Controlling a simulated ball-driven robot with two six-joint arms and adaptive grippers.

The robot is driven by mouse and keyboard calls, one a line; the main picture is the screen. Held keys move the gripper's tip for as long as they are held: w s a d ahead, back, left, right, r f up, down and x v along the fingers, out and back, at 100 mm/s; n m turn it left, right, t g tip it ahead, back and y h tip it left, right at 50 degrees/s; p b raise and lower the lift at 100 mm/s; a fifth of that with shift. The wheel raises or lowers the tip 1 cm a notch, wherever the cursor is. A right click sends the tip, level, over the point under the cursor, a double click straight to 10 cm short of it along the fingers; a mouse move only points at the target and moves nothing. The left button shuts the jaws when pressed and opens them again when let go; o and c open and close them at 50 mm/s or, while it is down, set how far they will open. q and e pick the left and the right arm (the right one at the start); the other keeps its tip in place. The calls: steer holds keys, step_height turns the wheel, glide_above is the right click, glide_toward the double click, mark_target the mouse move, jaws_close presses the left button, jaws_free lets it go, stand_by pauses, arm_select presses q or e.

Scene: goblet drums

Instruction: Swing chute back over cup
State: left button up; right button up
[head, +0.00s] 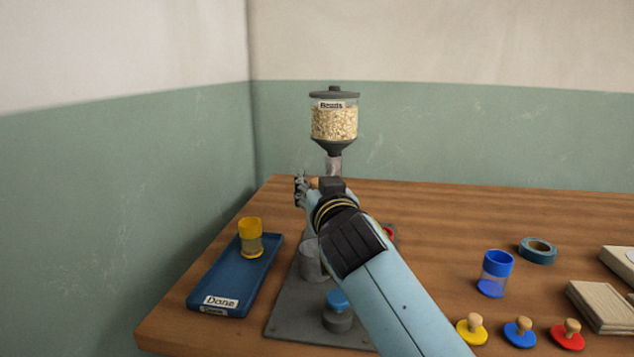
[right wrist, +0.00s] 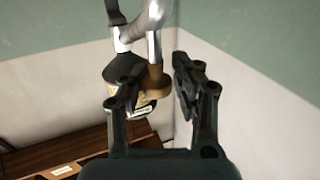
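The bead hopper (head: 334,122), a clear jar with a dark lid and funnel, stands at the back of the table. Its grey metal chute (head: 334,165) shows just under the funnel; my right arm hides the lower part. In the right wrist view the metal chute tube (right wrist: 150,22) carries a brown wooden knob (right wrist: 157,82). My right gripper (head: 302,188) is at this knob, its fingers (right wrist: 160,92) apart on either side. A gap shows between the knob and the right-hand finger. A grey cylinder (head: 311,260) stands on the grey base plate, partly behind my arm. My left gripper is out of view.
A yellow-topped cup (head: 250,238) stands on the blue "Done" tray (head: 210,285). A blue knob (head: 338,300) sits on the plate. At right are a blue cup (head: 495,273), a tape roll (head: 537,250), colored stoppers (head: 520,332) and wooden blocks (head: 602,305).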

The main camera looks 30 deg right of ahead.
steer(key=o, duration=0.4)
steer(key=shift+a+r, duration=0.15)
steer(key=shift+r, duration=0.1)
steer(key=shift+c, duration=0.2)
steer(key=shift+r, duration=0.15)
step_height(320, 180, up, 10)
steer(key=shift+f, duration=0.15)
